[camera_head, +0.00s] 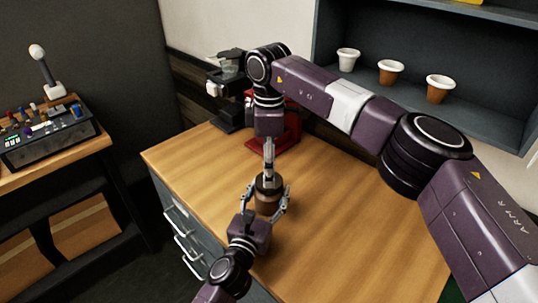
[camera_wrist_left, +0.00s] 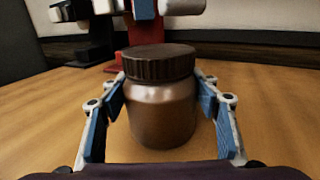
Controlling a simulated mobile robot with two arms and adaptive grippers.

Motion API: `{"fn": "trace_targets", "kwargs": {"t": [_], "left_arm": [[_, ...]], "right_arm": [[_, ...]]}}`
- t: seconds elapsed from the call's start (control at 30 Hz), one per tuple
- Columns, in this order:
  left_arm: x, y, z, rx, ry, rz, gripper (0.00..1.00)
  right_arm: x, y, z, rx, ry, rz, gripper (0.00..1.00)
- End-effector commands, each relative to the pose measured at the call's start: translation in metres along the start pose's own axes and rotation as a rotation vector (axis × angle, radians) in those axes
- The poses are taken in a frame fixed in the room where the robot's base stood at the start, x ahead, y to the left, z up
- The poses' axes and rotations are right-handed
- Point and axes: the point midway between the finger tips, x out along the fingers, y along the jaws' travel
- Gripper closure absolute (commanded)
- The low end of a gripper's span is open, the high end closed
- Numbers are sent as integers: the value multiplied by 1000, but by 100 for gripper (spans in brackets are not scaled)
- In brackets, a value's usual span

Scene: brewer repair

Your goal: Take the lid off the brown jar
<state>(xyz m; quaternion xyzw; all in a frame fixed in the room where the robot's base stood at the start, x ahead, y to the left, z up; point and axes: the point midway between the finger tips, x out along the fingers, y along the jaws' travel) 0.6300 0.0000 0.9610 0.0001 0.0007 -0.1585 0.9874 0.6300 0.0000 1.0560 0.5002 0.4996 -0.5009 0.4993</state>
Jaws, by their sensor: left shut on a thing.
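The brown jar (camera_wrist_left: 163,115) stands upright on the wooden counter, with its dark ribbed lid (camera_wrist_left: 158,63) seated on top. In the head view the jar (camera_head: 267,207) is partly hidden by the grippers. My left gripper (camera_wrist_left: 164,90) is shut on the jar body, one finger on each side below the lid. It also shows in the head view (camera_head: 270,192). My right gripper (camera_head: 268,160) points down from above, over the lid. Its fingers look narrow from here, and I cannot tell whether they are open or touch the lid.
A red machine (camera_head: 287,130) and a black machine (camera_head: 228,95) stand at the back of the counter (camera_head: 345,230). Several small cups, including a brown one (camera_head: 391,72), sit on a shelf at the upper right. A control panel (camera_head: 45,135) stands on a separate table at left.

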Motion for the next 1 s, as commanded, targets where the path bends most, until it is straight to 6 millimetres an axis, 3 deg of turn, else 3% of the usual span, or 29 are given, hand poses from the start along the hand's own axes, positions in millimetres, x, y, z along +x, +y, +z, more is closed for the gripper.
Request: {"fn": "trace_targets", "kwargs": {"t": [0.1,0.3,0.63,1.0], "left_arm": [[0,0,2,0,-4,-1,100],[0,0,2,0,-4,-1,100],[0,0,2,0,-4,-1,100],[0,0,2,0,-4,-1,100]], "right_arm": [[19,-1,0,-1,0,-2,33],[37,0,0,-1,0,0,33],[40,0,0,-2,0,0,33],[40,0,0,-2,0,1,74]]}}
